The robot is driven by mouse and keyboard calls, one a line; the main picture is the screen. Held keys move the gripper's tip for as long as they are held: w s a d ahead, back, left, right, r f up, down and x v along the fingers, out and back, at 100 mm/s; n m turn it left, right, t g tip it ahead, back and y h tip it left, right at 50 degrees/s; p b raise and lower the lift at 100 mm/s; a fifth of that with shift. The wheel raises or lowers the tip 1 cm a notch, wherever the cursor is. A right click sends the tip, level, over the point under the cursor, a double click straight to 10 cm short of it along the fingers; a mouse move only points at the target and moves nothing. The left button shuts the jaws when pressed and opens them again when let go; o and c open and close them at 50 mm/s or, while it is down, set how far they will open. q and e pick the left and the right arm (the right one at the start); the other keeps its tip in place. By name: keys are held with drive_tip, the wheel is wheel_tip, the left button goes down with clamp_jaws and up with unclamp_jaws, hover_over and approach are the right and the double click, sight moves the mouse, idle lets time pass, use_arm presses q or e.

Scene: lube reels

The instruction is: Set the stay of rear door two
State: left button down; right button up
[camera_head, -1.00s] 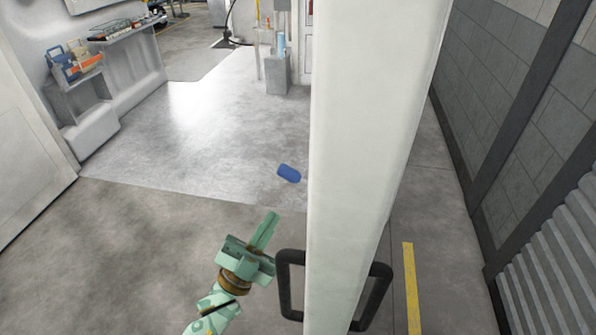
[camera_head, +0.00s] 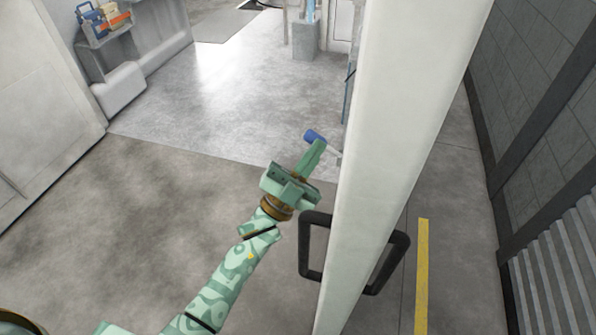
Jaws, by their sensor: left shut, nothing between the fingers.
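The white door (camera_head: 405,110) stands open, seen nearly edge-on, and runs from the top right to the bottom middle. A black handle (camera_head: 305,245) sticks out from its left face. A blue capsule-shaped piece (camera_head: 314,135), which could be the grip of the stay, shows left of the door. A thin pale rod (camera_head: 333,153) shows between it and the door. My left gripper (camera_head: 318,147) is shut and empty, its fingertips at the lower edge of the blue piece. Whether they touch it I cannot tell. My right gripper is not in view.
A second black handle (camera_head: 392,265) is on the door's right side. A ribbed grey panel (camera_head: 560,265) and a grey wall stand at the right. A low bench with boxes (camera_head: 105,22) is at the upper left. The floor left of my arm is clear.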

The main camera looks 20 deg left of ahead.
use_arm(q)
drive_tip(key=w, duration=0.1)
drive_tip(key=w+f+b, duration=0.1)
drive_tip(key=w+a, duration=0.1)
drive_tip(key=shift+w+f, duration=0.15)
drive_tip(key=shift+f, duration=0.25)
drive_tip(key=shift+b, duration=0.35)
drive_tip(key=shift+a+f+n+t+y+b, duration=0.1)
drive_tip(key=shift+f+n+t+y+b, duration=0.2)
drive_tip(key=shift+n+t+y, duration=0.4)
